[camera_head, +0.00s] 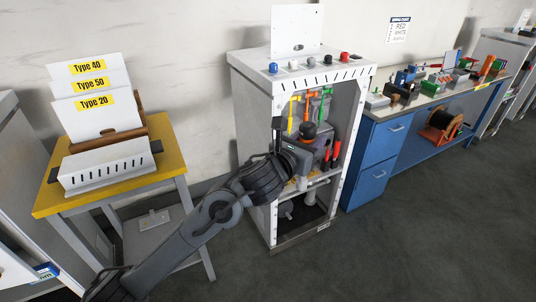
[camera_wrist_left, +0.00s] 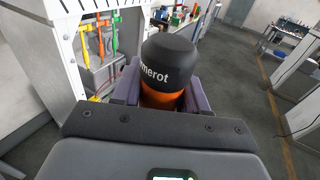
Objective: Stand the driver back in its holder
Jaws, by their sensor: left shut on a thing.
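The driver (camera_head: 308,130) has a black rounded cap over an orange body. It shows large in the left wrist view (camera_wrist_left: 169,62), with white lettering on the cap. My left gripper (camera_wrist_left: 162,92) is shut on its orange body, one finger on each side. In the head view this gripper (camera_head: 306,144) is at the open front of the white cabinet, with the driver cap up. The driver's lower end is hidden behind the gripper. I cannot make out which part is its holder. My right gripper is not in view.
The white cabinet (camera_head: 352,97) holds yellow, orange and green hanging tools (camera_head: 309,107) and red-handled tools (camera_head: 331,153). A yellow-topped table (camera_head: 170,163) with type signs stands left. A blue workbench (camera_head: 371,160) stands right. The floor in front is clear.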

